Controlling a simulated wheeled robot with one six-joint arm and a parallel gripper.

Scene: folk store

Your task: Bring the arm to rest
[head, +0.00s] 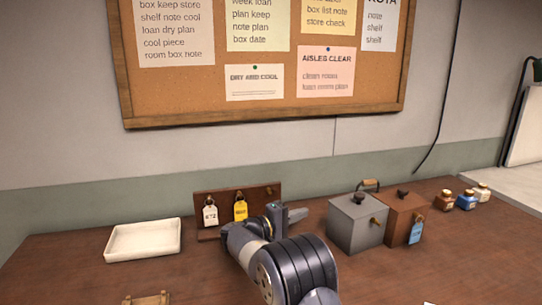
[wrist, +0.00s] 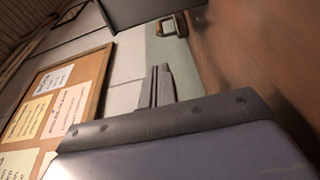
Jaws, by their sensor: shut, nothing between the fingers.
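My gripper (head: 296,214) is shut and empty. In the head view it points to the right, above the wooden table (head: 90,250), in front of the wooden key board. In the wrist view its closed fingers (wrist: 157,88) show in the middle, with the wall and notice board beyond them. My arm reaches in from the bottom of the head view and hides part of the table and the right part of the key board.
A key board (head: 262,192) holds a white tag (head: 210,214) and a yellow tag (head: 240,211). A white tray (head: 143,241) lies left. A grey box (head: 352,224) and brown box (head: 404,212) stand right, near small bottles (head: 466,201). A notice board (head: 250,112) hangs behind.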

